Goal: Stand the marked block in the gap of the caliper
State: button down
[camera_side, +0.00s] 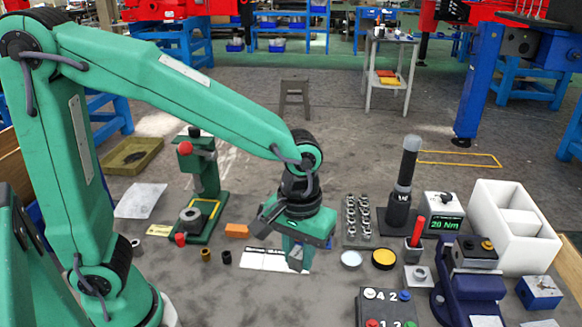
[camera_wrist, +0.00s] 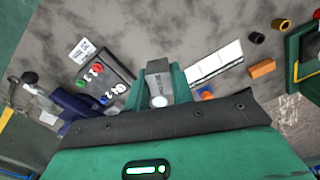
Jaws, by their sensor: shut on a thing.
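A torque display (camera_side: 443,224) and white bin (camera_side: 512,228) stand behind. A green press (camera_side: 205,205) and orange block (camera_side: 237,231) are left.

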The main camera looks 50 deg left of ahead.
jog(key=s+d+f+n, duration=0.2)
jog(key=s, duration=0.6)
jog(key=s+d+f+n, duration=0.2)
jog(key=s+d+n, duration=0.1)
jog(key=s, duration=0.4)
send_over(275, 324)
notch_tip(275, 324, down, 7)
jog(key=shift+f, duration=0.1)
jog(key=shift+f, duration=0.1)
jog(key=shift+f, duration=1.9)
jog(key=shift+f, duration=0.15)
jog(key=c, duration=1.2)
grip_release()
